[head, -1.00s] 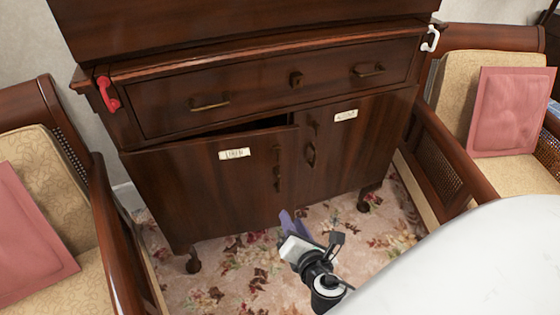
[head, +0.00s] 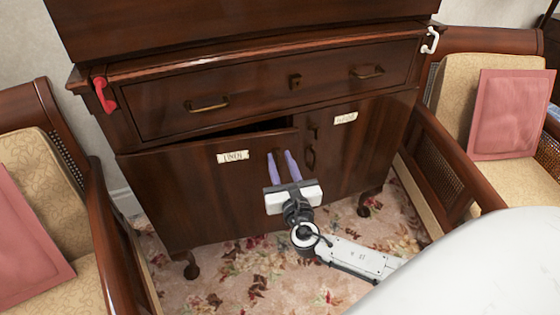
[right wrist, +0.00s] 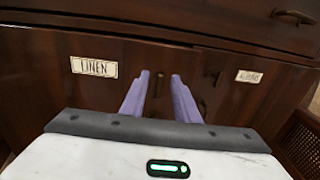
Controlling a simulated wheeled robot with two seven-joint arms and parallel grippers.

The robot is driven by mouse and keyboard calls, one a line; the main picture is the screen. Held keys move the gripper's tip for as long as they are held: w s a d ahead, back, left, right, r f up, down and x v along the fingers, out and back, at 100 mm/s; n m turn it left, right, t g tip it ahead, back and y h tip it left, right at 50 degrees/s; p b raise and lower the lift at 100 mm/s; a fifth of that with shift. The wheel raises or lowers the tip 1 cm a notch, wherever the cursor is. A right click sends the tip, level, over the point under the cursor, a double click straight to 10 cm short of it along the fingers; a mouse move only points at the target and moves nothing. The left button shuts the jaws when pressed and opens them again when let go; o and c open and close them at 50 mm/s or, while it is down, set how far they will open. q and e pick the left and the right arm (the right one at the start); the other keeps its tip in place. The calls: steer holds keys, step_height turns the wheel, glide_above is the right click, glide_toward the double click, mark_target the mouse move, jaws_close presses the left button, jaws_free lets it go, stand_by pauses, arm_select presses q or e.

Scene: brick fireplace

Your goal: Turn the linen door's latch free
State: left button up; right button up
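The linen door (head: 200,195) is the cabinet's left lower door, dark wood with a pale label (head: 233,157) that reads LINEN in the right wrist view (right wrist: 94,67). A dark gap shows along its top edge. My right gripper (head: 281,160) is in front of the door's right edge, with two purple fingers apart and pointing up at it. In the right wrist view, dark metal hardware (right wrist: 158,85) shows between the fingers; I cannot tell whether they touch it. The latch is largely hidden behind the fingers. My left gripper is not in view.
The right lower door (head: 350,150) has its own label and dark hardware. A drawer (head: 285,85) is above. A red handset-like item (head: 105,95) hangs left, a white one (head: 430,40) right. Cushioned armchairs flank the cabinet. A white rounded surface (head: 490,260) fills the lower right.

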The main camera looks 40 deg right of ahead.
steer(key=shift+w+d, duration=0.15)
steer(key=shift+w, duration=0.15)
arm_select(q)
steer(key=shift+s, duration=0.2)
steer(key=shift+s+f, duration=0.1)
arm_select(e)
jaws_close()
